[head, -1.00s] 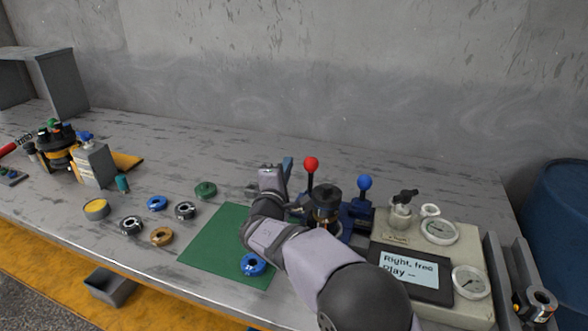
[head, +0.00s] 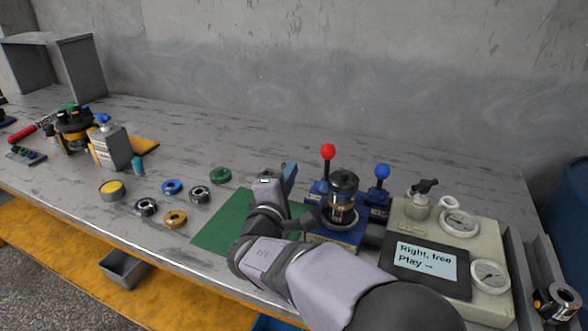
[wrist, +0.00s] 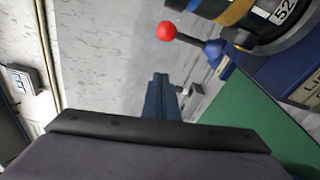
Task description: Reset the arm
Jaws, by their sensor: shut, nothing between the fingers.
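My gripper (head: 289,174) is shut and empty, held above the green mat (head: 222,222) just left of the motor fixture. Its blue fingers (wrist: 160,98) show together in the wrist view. The hydraulic motor (head: 342,198) stands upright in a blue fixture (head: 335,236) to the right of my gripper, apart from it. A red-knobbed lever (head: 327,152) and a blue-knobbed lever (head: 382,171) rise behind it. The red knob (wrist: 167,31) also shows in the wrist view. My forearm hides the near part of the mat.
Several rings, including a green one (head: 220,175) and an orange one (head: 175,218), lie left of the mat. A grey bottle (head: 111,148) stands farther left.

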